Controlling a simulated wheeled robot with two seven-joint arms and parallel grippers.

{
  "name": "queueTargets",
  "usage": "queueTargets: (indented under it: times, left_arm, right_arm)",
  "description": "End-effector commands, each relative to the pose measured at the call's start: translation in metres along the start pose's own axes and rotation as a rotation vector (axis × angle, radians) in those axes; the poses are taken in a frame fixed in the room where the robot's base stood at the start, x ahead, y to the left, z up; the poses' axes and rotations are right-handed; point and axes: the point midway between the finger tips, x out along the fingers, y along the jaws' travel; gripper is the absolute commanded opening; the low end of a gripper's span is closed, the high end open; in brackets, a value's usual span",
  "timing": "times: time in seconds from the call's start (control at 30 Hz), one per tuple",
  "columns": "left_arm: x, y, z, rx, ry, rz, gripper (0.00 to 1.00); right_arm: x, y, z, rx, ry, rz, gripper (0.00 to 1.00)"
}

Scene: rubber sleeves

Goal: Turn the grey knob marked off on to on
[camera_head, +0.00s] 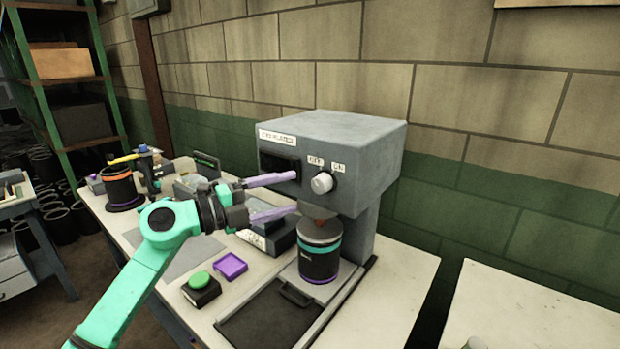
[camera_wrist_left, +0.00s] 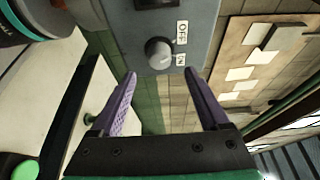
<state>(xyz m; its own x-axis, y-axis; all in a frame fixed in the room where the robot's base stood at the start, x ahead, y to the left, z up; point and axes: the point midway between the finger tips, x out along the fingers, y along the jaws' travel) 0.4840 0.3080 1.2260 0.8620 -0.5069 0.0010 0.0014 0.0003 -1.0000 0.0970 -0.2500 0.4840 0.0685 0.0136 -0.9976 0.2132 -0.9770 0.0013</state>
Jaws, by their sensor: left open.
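The grey knob (camera_head: 322,182) sits on the front of a grey machine (camera_head: 345,140), under the OFF and ON labels. In the left wrist view the knob (camera_wrist_left: 158,52) is ahead of my fingers, near the top middle, beside the OFF label (camera_wrist_left: 182,32) and the ON label (camera_wrist_left: 180,58). My left gripper (camera_head: 283,195) is open, its purple fingers apart and pointing at the machine front. In the wrist view nothing is between the left gripper's fingertips (camera_wrist_left: 160,75), and they look short of the knob. Which way the knob points is not clear. My right gripper is not seen.
A black and grey cylinder (camera_head: 320,250) stands under the machine head. A green button box (camera_head: 201,288) and a purple tray (camera_head: 231,266) lie on the bench in front. A wall is behind. Another pale table (camera_head: 520,310) stands at right.

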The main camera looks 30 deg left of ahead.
Motion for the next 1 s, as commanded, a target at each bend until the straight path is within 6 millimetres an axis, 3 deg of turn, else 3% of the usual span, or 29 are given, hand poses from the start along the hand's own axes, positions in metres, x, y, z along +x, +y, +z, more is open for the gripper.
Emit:
queueTargets:
  times: [0.03,0.23,0.57,0.77,0.8,1.0]
  left_arm:
    - [0.012,-0.007,0.001,0.0,0.0,-0.003,0.78]
    - [0.049,-0.005,0.001,-0.002,-0.001,-0.003,0.78]
    - [0.059,0.001,0.0,-0.001,0.0,-0.001,0.78]
    - [0.059,0.001,0.0,-0.001,0.0,-0.001,0.06]
    - [0.059,0.001,0.0,-0.001,0.0,-0.001,0.0]
    - [0.059,0.0,0.0,0.007,0.0,0.003,0.0]
  right_arm:
    - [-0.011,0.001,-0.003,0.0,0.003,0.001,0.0]
    - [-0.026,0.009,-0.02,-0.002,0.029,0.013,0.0]
    - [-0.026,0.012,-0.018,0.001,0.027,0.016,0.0]
    - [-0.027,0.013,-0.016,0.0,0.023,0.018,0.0]
    - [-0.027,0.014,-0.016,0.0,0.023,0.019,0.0]
    - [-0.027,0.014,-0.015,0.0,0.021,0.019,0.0]
